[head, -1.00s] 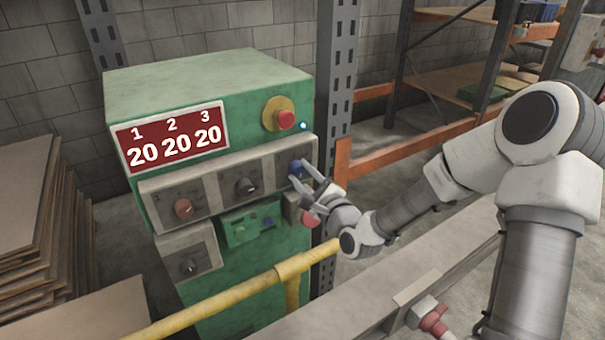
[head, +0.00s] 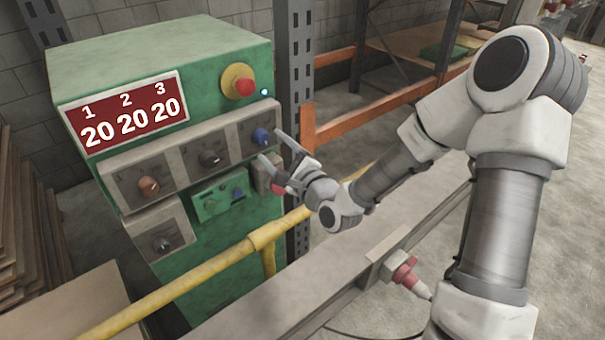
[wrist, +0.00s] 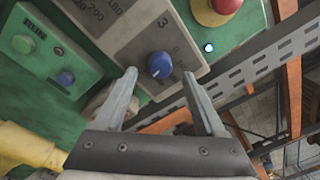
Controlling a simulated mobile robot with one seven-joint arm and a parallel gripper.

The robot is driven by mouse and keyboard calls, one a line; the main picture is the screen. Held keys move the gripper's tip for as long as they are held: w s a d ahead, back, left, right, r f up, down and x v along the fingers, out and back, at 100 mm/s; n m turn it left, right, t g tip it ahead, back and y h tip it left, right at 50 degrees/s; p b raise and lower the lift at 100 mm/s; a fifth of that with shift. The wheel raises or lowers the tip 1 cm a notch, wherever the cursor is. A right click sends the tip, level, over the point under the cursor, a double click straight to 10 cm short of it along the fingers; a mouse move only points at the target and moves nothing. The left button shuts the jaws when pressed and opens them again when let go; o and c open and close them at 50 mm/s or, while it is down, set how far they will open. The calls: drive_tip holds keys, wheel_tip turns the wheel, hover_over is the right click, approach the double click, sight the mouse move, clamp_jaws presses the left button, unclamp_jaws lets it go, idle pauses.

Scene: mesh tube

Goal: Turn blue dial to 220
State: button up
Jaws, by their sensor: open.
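The blue dial (head: 261,136) sits on the right panel of the green machine, under the number 3. In the wrist view the blue dial (wrist: 160,65) shows just beyond and between the fingertips, with a pale pointer mark on its face. My gripper (head: 271,145) is open in front of the dial, its fingers apart and not seen touching it; it also shows in the wrist view (wrist: 160,75). The red display (head: 125,112) reads 20 under 1, 2 and 3.
A copper dial (head: 148,186) and a black dial (head: 209,158) are left of the blue one. A red emergency button (head: 243,86) is above. A yellow rail (head: 200,270) crosses in front. A grey post (head: 294,90) and orange rack beam (head: 360,115) stand right.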

drive_tip(key=p+v, duration=1.3)
drive_tip(key=v, duration=0.1)
drive_tip(key=shift+d, duration=0.15)
idle(0.5)
